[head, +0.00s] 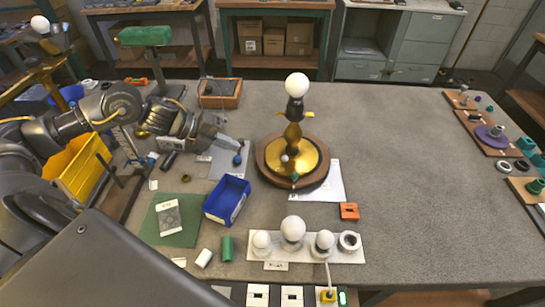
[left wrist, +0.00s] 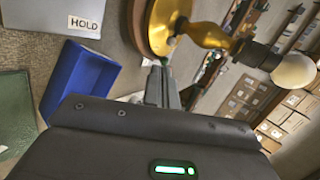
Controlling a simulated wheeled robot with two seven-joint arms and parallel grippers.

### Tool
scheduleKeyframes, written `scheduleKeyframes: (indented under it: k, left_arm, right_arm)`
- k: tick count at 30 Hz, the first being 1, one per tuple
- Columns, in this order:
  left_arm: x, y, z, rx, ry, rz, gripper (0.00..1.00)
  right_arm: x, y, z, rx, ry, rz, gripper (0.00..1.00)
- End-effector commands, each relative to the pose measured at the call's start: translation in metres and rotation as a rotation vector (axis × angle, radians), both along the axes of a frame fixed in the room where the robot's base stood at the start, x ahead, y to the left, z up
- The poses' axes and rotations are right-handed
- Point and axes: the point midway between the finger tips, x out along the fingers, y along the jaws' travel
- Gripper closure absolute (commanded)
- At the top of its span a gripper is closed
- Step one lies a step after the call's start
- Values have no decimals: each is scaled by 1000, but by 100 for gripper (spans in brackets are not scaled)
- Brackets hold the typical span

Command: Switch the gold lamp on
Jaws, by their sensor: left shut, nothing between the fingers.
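The gold lamp (head: 293,136) stands upright on a round wooden base (head: 316,178) near the middle of the table. It has a gold body, a dark socket with small yellow knobs, and a white bulb (head: 297,85). I cannot tell whether the bulb is lit. A small pale knob (head: 284,158) shows low on the lamp's front. My left gripper (head: 241,143) is left of the lamp, shut and empty, its fingers toward the base. In the left wrist view, its closed fingertips (left wrist: 160,68) are just short of the lamp's base (left wrist: 140,30), apparently apart. My right gripper is not in view.
A blue bin (head: 227,200) stands below my left gripper. White bulbs stand on a pale tray (head: 268,253) at the front, near an orange block (head: 349,211). A yellow bin (head: 80,165) is at left. The table right of the lamp is clear up to the boards at the edge.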

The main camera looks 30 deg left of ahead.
Motion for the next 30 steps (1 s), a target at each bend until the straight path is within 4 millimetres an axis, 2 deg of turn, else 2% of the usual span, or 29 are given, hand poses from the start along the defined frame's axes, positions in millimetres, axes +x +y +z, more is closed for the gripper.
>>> scheduleKeyframes:
  k: [8,20,24,30]
  left_arm:
    - [9,-13,-9,-7,1,0,100]
    - [48,-64,-59,-6,5,0,100]
    - [61,-80,-63,-5,3,-2,100]
    - [71,-91,-68,-2,2,0,100]
  right_arm:
    - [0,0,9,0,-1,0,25]
    - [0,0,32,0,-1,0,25]
    - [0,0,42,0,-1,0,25]
    - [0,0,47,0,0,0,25]
